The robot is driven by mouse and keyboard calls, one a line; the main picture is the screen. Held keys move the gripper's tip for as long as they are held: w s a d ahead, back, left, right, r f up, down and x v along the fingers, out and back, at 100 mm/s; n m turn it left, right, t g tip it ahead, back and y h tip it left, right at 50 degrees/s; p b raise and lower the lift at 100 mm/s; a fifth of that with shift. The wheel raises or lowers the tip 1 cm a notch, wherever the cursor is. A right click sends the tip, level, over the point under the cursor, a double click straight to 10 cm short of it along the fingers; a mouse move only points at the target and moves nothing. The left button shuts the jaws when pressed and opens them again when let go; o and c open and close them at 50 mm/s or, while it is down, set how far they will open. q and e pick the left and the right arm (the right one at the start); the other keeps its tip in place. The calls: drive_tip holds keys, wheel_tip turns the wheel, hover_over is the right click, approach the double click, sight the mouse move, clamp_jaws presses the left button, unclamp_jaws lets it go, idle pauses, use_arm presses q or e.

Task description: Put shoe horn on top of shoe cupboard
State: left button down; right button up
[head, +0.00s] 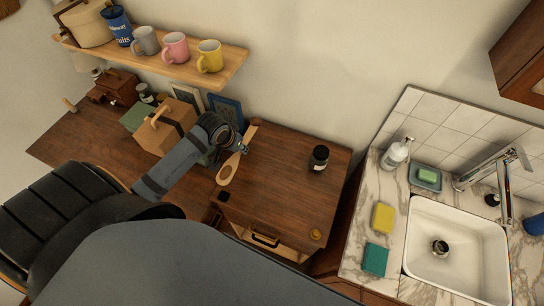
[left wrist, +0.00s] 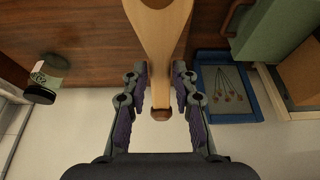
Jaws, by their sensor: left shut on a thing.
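A pale wooden shoe horn (head: 227,170) with a rounded, spoon-like end shows over the dark brown cupboard top (head: 287,185). My left gripper (head: 242,147) is shut on its narrow part. In the left wrist view the shoe horn (left wrist: 160,35) runs between the fingers of my left gripper (left wrist: 162,100), with its darker tip below them. I cannot tell whether the shoe horn touches the top or hangs just above it. My right gripper is not in view.
A dark jar (head: 319,158) stands toward the back right of the top. A wooden box (head: 165,135) and a blue frame (head: 228,108) are left of and behind the gripper. A mug shelf (head: 150,62) hangs above. The top's middle and front are mostly clear.

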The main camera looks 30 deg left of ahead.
use_arm(q)
drive_tip(key=w+d+f, duration=0.2)
drive_tip(key=w+d, duration=0.2)
drive_tip(key=p, duration=0.1)
hover_over(269, 157)
drive_tip(key=s, duration=0.2)
drive_tip(key=f, duration=0.5)
drive_tip(key=shift+w+a+f, duration=0.1)
drive_tip(key=shift+a, duration=0.1)
drive_tip(key=shift+f, duration=0.2)
drive_tip(key=f, duration=0.3)
drive_tip(key=shift+w+d+f, duration=0.15)
drive_tip(key=shift+w+d, duration=0.05)
drive_tip(key=shift+d, duration=0.05)
drive_tip(key=shift+f, duration=0.15)
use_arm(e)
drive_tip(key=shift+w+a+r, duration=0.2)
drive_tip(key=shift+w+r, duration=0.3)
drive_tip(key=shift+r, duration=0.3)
use_arm(q)
drive_tip(key=c, duration=1.1)
unclamp_jaws()
drive_tip(key=shift+f, duration=0.1)
drive_tip(key=shift+o, duration=0.2)
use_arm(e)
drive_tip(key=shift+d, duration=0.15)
